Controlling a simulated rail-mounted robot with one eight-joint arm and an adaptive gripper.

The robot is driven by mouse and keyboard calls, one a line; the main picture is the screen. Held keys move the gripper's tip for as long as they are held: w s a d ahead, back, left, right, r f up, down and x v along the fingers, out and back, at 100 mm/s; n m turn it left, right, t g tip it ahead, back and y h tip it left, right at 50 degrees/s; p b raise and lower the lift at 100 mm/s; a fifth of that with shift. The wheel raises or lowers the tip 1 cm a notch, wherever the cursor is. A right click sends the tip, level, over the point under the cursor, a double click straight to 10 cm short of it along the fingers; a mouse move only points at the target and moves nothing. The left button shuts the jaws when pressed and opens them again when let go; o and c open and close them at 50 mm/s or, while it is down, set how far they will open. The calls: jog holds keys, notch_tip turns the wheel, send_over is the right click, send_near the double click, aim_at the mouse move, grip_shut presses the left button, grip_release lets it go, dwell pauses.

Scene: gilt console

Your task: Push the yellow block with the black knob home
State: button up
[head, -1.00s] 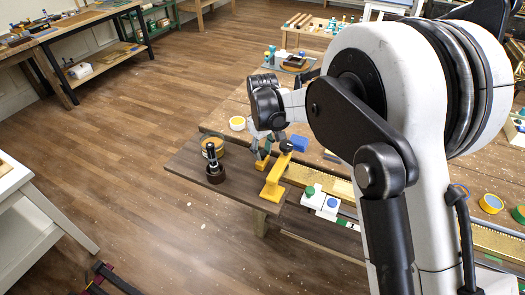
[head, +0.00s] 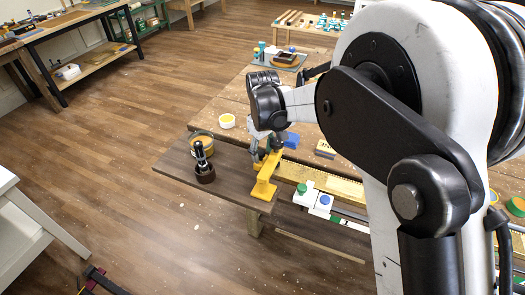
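A yellow block (head: 264,189) shaped like a long bracket lies near the right end of a dark board, in front of a gold rail. My gripper (head: 267,151) is at its far end, with the fingers low and overlapping the block in the picture. Whether they touch it cannot be told. The black knob is not clearly visible; my dark fingers cover that end. The finger gap is too small to read, so I cannot tell if the gripper is open or shut.
White blocks with a green knob (head: 305,188) and a blue knob (head: 325,200) sit to the right along the gold rail (head: 335,185). A dark cup with tools (head: 204,174) and a brass round tin (head: 208,148) stand left.

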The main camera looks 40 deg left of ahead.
aim_at(262, 153)
jog(key=shift+a, duration=0.1)
jog(key=shift+r, duration=0.55)
notch_tip(262, 153, up, 11)
jog(key=shift+f, duration=0.1)
dwell(0.3)
